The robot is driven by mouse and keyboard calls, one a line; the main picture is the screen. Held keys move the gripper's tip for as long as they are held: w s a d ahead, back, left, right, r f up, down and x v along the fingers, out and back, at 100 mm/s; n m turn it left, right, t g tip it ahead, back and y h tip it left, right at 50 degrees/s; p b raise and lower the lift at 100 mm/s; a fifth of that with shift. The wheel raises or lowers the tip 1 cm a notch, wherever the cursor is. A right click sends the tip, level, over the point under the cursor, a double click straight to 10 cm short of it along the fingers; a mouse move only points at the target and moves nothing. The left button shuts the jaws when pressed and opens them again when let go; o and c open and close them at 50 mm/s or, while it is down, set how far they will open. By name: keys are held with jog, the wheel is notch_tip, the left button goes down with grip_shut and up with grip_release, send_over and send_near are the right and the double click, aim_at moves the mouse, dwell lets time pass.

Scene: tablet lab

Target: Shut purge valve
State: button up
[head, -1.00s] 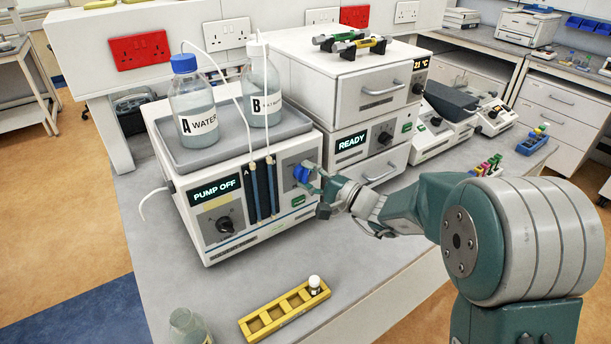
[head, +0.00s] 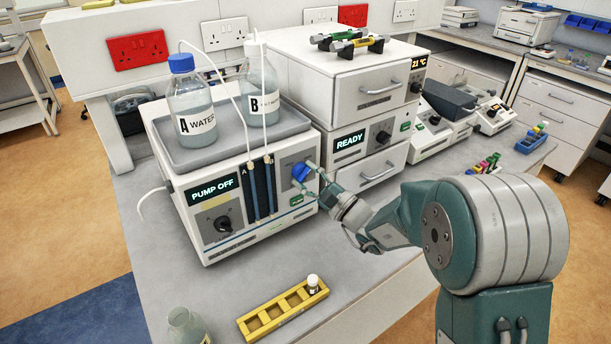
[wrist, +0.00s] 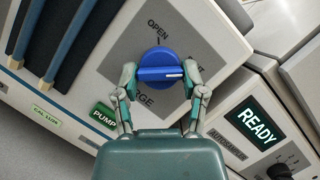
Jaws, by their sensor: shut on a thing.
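The purge valve is a blue knob (wrist: 160,72) on a grey plate (wrist: 118,62) of the pump unit; it also shows in the head view (head: 299,172). A white line on its grip bar points right in the wrist view, close to the partly hidden SHUT label (wrist: 195,61) and away from the OPEN label (wrist: 158,31). My gripper (wrist: 160,80) is shut on the knob, one finger at each end of the bar. In the head view, my gripper (head: 308,174) reaches the knob from the right. The lower label is partly covered.
The pump unit's display (head: 212,188) reads PUMP OFF. Bottles A (head: 192,105) and B (head: 259,90) stand on top. A READY unit (head: 350,150) stands close on the right. A yellow rack (head: 283,311) and a flask (head: 187,326) are in front.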

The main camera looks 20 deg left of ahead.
jog(key=shift+f, duration=0.3)
jog(key=o, duration=1.2)
jog(key=shift+c, duration=0.2)
jog(key=shift+a+r, duration=0.1)
jog(key=shift+r, duration=0.05)
jog(key=v, duration=1.2)
